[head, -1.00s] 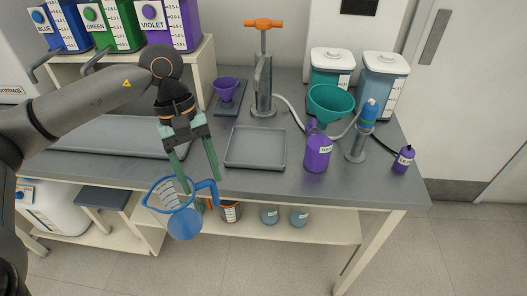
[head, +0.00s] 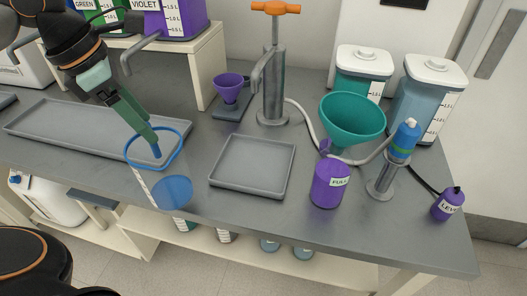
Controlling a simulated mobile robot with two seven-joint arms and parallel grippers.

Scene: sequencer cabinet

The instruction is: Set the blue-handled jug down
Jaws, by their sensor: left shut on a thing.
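The blue-handled jug (head: 172,192) is clear, with a blue rim and blue liquid at its bottom. In the head view it shows at left of centre, over the front part of the grey bench top (head: 300,225). It looks slightly tilted. I cannot tell whether its base touches the bench. My left gripper (head: 151,143) reaches down from the upper left and is shut on the jug, its fingers at the rim. The handle is mostly hidden by the fingers. My right gripper is not in view.
A long grey tray (head: 60,138) lies behind the jug and a square grey tray (head: 252,178) to its right. A metal pump (head: 273,85) stands behind. Some bench is free between the trays.

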